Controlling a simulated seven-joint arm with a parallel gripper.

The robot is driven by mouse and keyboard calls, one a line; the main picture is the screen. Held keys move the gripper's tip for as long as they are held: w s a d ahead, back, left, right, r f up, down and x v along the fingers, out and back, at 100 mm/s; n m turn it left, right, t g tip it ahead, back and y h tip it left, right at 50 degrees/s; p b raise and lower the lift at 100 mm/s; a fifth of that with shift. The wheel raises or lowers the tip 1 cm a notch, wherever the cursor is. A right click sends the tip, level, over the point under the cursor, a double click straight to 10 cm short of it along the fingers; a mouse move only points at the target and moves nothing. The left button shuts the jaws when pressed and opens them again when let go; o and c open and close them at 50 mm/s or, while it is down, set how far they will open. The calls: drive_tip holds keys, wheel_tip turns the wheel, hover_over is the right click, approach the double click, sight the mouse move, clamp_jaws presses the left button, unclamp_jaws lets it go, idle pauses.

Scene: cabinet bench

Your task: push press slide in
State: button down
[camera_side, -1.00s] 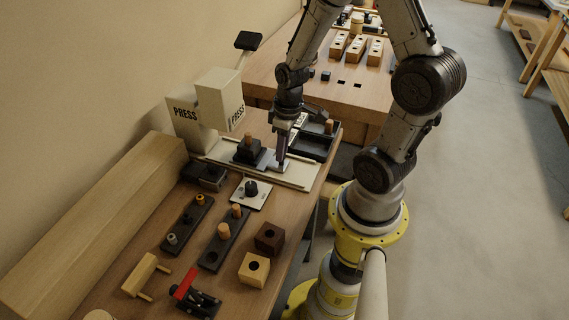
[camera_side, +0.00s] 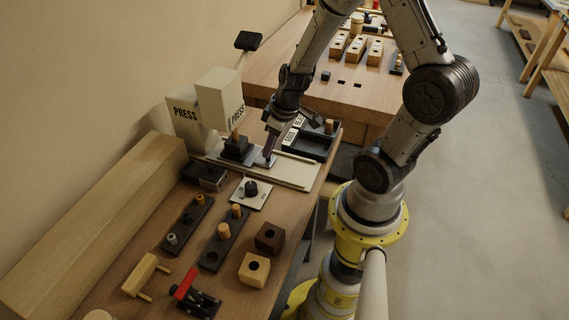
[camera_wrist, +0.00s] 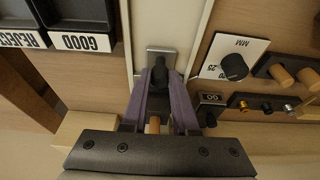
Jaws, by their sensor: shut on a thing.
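The press (camera_side: 219,98) is a cream housing with a black-ended lever, at the back left of the bench. Its slide (camera_side: 264,163) is a grey plate on a pale rail track (camera_side: 293,173), with a dark block (camera_side: 235,150) and upright wooden peg at its press end. The block stands at or just under the press head; the exact overlap is unclear. My gripper (camera_side: 267,155) points down at the slide's outer end. In the wrist view, the purple fingers of my gripper (camera_wrist: 160,88) are shut around a dark handle (camera_wrist: 161,66) on the slide's grey plate (camera_wrist: 174,54).
Black bins (camera_side: 312,143) labelled GOOD and REJECT lie right of the track. A white dial plate (camera_side: 250,192), peg boards (camera_side: 222,240), two drilled blocks (camera_side: 254,270) and a red-handled clamp (camera_side: 190,290) occupy the front. The track's right end is clear.

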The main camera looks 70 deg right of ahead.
drive_tip(key=shift+w, duration=0.1)
drive_tip(key=shift+w+r+t, duration=0.1)
drive_tip(key=shift+w+t, duration=0.7)
drive_tip(key=shift+w, duration=0.15)
drive_tip(key=c, duration=0.7)
unclamp_jaws()
drive_tip(key=v, duration=0.7)
drive_tip(key=shift+s, duration=0.1)
